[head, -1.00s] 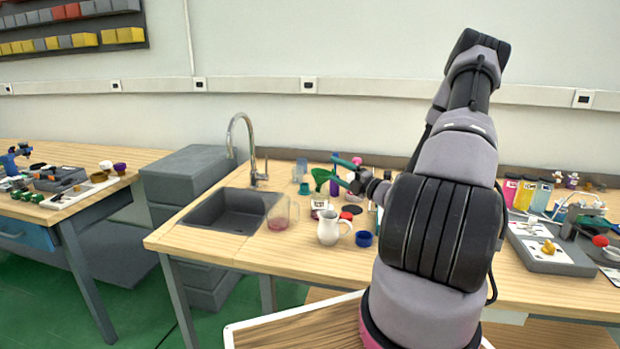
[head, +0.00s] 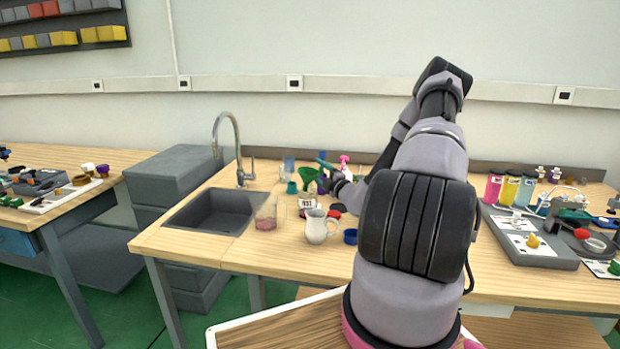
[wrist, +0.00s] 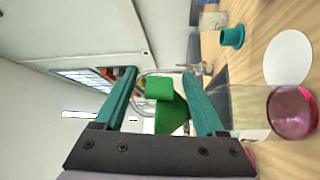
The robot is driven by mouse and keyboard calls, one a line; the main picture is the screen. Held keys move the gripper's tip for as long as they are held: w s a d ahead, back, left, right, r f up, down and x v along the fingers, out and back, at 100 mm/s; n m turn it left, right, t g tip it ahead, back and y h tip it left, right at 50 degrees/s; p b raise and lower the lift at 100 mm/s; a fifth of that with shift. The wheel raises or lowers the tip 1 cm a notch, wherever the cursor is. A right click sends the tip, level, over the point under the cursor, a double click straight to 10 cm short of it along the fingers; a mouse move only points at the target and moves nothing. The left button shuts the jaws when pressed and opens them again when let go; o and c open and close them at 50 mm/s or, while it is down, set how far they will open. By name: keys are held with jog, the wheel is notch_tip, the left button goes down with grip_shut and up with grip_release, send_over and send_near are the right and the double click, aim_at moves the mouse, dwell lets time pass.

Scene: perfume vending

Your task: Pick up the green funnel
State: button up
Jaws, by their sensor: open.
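The green funnel (head: 308,174) stands among small items behind the white pitcher on the sink table. In the wrist view the green funnel (wrist: 168,108) shows between my gripper's two teal fingers, with its wide part and a rounded green part visible. My gripper (wrist: 159,80) is open, with a gap on either side of the funnel. In the head view my gripper (head: 321,170) is just right of the funnel, partly overlapped by the clutter. I cannot tell whether a finger touches the funnel.
A white pitcher (head: 317,228), a glass cup with pink liquid (head: 266,219) and a blue cup (head: 351,236) stand in front. A teal cup (wrist: 232,37) and a pink-based glass vessel (wrist: 291,112) lie close on the right in the wrist view. The sink (head: 214,211) is left.

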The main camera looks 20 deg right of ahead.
jog(key=shift+x, duration=0.95)
jog(key=shift+c, duration=0.3)
grip_shut()
